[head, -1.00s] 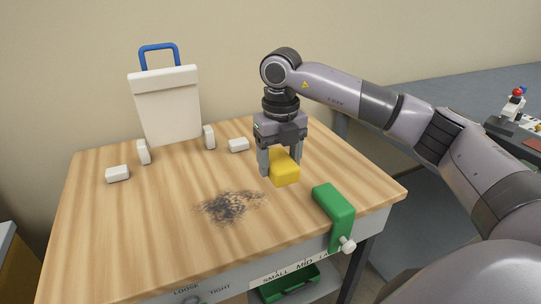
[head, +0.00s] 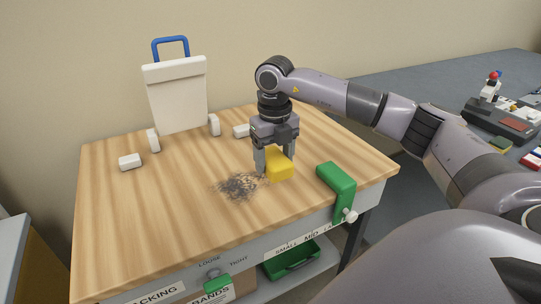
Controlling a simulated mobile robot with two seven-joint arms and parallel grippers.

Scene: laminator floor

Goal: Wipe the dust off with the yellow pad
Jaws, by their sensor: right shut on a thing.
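The dust (head: 240,186) is a dark grey smudge on the wooden table (head: 190,215), near its middle. My right gripper (head: 274,166) points down and is shut on the yellow pad (head: 280,168). The pad is just right of the dust, low at the tabletop; I cannot tell for sure whether it touches the wood. The dust's right edge lies close to the gripper's left finger. My left gripper is not in view.
A green clamp (head: 337,180) sits on the table's front right edge. Several white blocks (head: 130,162) and a white container with a blue handle (head: 178,95) stand at the back. A green bin (head: 292,262) is below the table. The front left tabletop is clear.

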